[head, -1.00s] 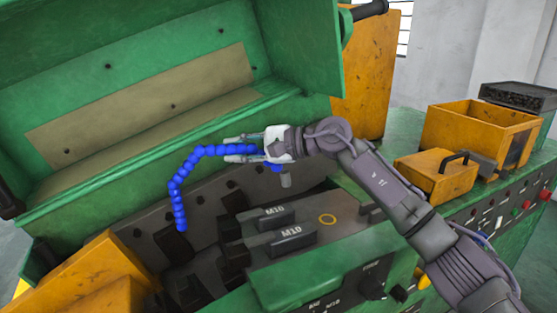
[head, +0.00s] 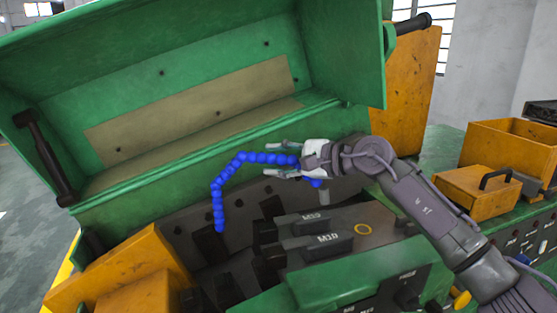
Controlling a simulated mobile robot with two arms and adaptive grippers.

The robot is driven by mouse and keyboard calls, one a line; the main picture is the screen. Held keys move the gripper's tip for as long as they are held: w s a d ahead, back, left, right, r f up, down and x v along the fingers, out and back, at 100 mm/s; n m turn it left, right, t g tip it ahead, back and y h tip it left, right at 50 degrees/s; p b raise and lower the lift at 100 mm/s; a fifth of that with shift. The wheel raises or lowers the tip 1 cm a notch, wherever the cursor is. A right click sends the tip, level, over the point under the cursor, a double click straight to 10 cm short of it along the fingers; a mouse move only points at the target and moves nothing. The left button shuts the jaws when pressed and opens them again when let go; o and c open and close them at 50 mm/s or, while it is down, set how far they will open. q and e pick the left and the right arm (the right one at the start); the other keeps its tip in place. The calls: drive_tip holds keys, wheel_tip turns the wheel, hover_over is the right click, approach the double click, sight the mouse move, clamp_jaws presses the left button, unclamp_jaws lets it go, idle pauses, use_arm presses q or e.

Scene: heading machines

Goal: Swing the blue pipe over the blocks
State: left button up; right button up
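The blue pipe (head: 232,168) is a jointed, beaded hose above the machine bed. It runs left from my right gripper, bends, and hangs down to a free end near the dark blocks. My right gripper (head: 275,160) has one finger above the pipe and one below it. Gaps show between the fingers and the pipe, so it looks open around it. The dark blocks (head: 267,237) stand in the bed below, right of the pipe's free end. Another dark block (head: 210,243) is just under that end. My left gripper is out of view.
The raised green lid (head: 200,60) stands behind the pipe. Labelled dark bars (head: 327,241) lie below my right arm. Yellow boxes (head: 478,192) sit at the right, and a yellow guard (head: 130,265) is at lower left. Air above the bed is mostly free.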

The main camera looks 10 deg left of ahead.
drive_tip(key=shift+d, duration=0.15)
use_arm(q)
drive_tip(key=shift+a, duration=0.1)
use_arm(e)
drive_tip(key=v, duration=1.1)
drive_tip(key=shift+s+d+r, duration=0.15)
drive_tip(key=shift+s+d, duration=0.1)
drive_tip(key=shift+d, duration=0.05)
